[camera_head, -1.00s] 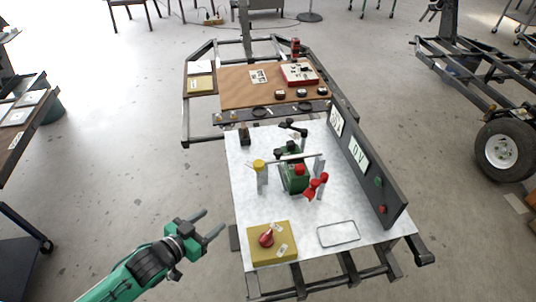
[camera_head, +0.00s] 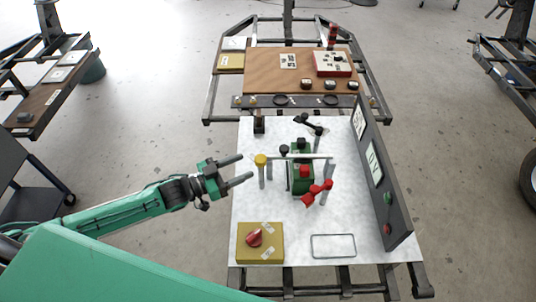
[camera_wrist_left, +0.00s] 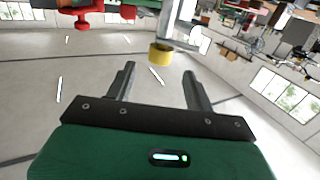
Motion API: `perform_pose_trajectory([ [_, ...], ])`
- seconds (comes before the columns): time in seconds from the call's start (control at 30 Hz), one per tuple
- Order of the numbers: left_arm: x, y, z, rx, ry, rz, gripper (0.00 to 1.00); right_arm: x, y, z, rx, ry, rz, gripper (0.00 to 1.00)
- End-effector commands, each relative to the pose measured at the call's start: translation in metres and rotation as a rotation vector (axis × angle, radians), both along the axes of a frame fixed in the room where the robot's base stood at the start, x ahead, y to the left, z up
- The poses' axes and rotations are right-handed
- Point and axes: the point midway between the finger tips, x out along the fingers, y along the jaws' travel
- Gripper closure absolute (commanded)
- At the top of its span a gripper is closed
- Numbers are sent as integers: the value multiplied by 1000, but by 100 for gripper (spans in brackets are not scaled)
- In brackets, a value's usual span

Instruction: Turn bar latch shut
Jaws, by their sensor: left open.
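A pale bar (camera_head: 312,156) runs level across the fixture on the white table. A yellow round cap (camera_head: 261,160) on a grey post stands at its left end; I cannot tell which of these parts is the latch. A green block (camera_head: 303,181) with black and red knobs stands under the bar, and a red handle (camera_head: 318,193) is at its front right. My left gripper (camera_head: 245,167) is open and empty, just left of the yellow cap. In the left wrist view, the yellow cap (camera_wrist_left: 160,54) appears beyond the open fingers (camera_wrist_left: 160,72), apart from them. My right gripper is not in view.
A dark upright panel (camera_head: 386,185) with buttons borders the table's right side. A yellow box (camera_head: 275,243) with a red knob sits at the front left, beside a rectangular outline (camera_head: 333,246). A brown board (camera_head: 270,72) lies beyond. The table's left middle is fairly clear.

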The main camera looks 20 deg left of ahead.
Motion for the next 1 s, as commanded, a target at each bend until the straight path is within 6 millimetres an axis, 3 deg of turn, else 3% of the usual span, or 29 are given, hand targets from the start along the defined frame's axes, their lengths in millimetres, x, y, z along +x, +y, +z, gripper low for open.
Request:
perform_pose_trajectory([
  [0.5, 56, -59, 1, 1, -1, 1, 47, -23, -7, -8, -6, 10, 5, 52],
  [0.93, 62, -66, 0, 1, 0, 0, 47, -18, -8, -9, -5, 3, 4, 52],
  [1.0, 62, -66, 0, 1, 0, 0, 58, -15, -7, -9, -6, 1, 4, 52],
])
